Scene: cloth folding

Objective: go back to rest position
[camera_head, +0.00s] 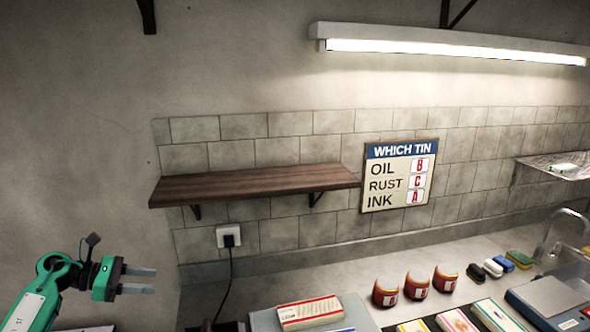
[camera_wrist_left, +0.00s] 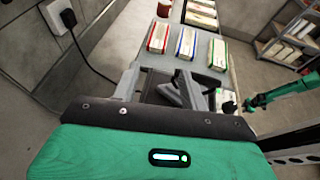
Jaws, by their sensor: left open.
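My left gripper (camera_head: 140,280) is at the lower left in the head view. Its two grey fingers point right and stand apart with nothing between them. It is in the air, left of the counter and below the wooden shelf (camera_head: 255,184). The left wrist view shows its green housing (camera_wrist_left: 150,155) close up, with its grey fingers partly in front of the counter. A green arm (camera_wrist_left: 287,91) with a dark end shows at the right of that view, seemingly my right arm. Its jaws are too small to read. The head view does not show it.
Three red tins (camera_head: 417,284) marked A, B and C stand on the counter. A packet with a red edge (camera_head: 310,312) lies left of them. A black plug (camera_head: 229,240) and cord hang by the wall. A sign (camera_head: 398,176) reads "WHICH TIN". A sink tap (camera_head: 556,232) is at right.

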